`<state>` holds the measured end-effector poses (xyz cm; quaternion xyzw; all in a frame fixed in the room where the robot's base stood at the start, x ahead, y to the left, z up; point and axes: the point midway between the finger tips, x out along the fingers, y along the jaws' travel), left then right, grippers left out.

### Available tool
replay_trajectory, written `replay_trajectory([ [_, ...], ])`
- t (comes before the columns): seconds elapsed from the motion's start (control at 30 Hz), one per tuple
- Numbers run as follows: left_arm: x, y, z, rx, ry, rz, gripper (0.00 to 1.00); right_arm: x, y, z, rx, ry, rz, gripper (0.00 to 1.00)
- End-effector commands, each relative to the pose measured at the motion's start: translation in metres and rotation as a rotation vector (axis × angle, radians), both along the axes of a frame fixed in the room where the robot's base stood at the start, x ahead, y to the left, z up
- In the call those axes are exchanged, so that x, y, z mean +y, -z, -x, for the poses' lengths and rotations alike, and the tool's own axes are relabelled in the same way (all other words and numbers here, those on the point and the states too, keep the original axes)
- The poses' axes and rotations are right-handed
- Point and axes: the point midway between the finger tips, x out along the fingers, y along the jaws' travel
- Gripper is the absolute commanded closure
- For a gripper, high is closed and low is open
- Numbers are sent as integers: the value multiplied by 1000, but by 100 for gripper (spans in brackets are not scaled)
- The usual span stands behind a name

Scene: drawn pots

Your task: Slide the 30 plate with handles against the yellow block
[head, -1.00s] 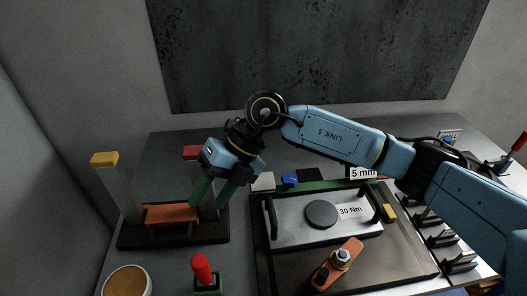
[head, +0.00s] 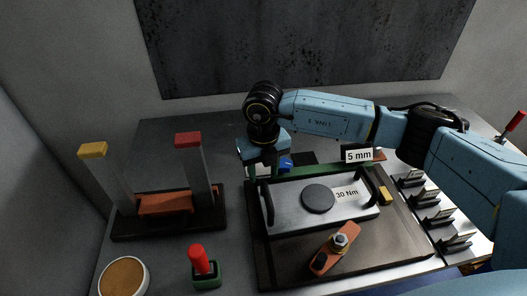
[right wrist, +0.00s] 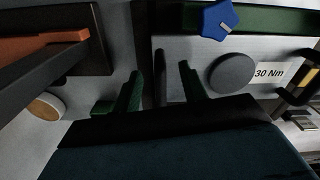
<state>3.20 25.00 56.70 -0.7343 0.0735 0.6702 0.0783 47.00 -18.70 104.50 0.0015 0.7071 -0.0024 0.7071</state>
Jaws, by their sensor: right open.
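The grey plate (head: 290,214) marked 30 Nm, with a round dark disc and two black handles, lies in the dark tray. Its left handle (head: 268,205) stands nearest my right gripper; its right handle (head: 358,185) is near the yellow block (head: 385,195). The block sits just right of the plate; I cannot tell whether they touch. My right gripper (head: 264,174) is open, pointing down at the plate's left end. In the right wrist view, its green fingers (right wrist: 162,88) are apart, with a dark upright bar, seemingly the left handle (right wrist: 159,78), between them. My left gripper is not in view.
An orange piece with a bolt (head: 335,248) lies at the tray's front. A green strip (head: 318,172) runs along the tray's back. A stand with yellow-topped and red-topped posts (head: 165,205), a red-handled tool (head: 203,265) and a round bowl (head: 124,278) are left. Black clips line the right.

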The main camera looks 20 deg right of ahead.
Motion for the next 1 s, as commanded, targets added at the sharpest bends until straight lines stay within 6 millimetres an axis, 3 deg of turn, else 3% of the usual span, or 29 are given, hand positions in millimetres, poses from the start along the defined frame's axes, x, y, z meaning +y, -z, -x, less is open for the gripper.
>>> replay_trajectory([
  [0.23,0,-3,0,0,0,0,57,1,30,0,1,-1,-1,57],
  [0.63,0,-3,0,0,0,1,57,1,36,0,0,-2,-1,59],
  [0.93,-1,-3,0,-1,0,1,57,1,36,0,0,-2,-1,98],
  [1.0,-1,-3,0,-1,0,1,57,0,36,0,0,-2,-1,100],
])
